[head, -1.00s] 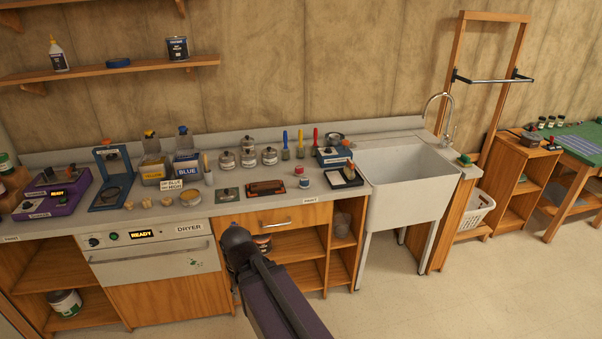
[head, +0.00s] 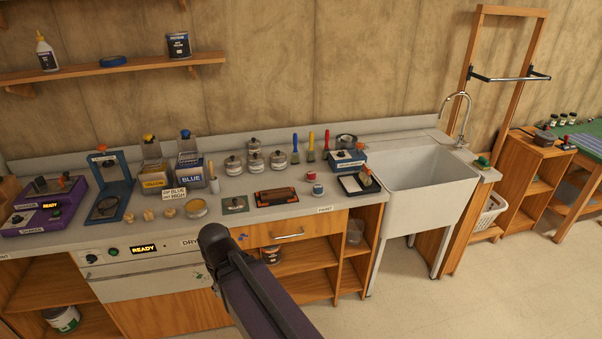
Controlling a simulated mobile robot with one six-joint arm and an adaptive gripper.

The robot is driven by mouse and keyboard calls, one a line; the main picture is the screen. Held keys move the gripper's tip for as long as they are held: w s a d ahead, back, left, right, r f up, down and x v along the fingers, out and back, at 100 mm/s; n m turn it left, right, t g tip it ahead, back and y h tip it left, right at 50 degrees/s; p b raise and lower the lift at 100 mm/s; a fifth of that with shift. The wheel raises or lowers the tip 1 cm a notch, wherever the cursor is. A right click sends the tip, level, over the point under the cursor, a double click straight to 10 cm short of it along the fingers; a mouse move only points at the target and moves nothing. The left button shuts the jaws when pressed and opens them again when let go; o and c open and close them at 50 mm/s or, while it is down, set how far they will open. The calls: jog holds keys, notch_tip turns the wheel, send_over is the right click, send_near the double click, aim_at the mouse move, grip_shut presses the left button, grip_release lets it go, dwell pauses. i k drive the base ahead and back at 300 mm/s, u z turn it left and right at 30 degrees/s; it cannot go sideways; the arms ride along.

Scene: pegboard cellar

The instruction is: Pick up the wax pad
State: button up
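A low, round, yellowish disc (head: 196,207) lies near the front of the counter, right of several small tan knobs. It may be the wax pad, but it is too small to be sure. My dark arm rises from the bottom of the picture to a rounded black joint in front of the dryer. My gripper's fingers do not show, and nothing held can be seen.
The counter (head: 110,226) also holds blue (head: 190,172) and yellow (head: 153,178) containers, several lidded jars, brushes, a brown-topped tray (head: 276,196) and a purple device (head: 46,210). A white sink (head: 420,205) stands to the right. The floor at lower right is clear.

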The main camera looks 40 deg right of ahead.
aim_at(311, 177)
jog(key=z, duration=0.2)
jog(key=i, duration=0.7)
jog(key=z, duration=0.8)
jog(key=i, duration=0.5)
jog(key=z, duration=0.3)
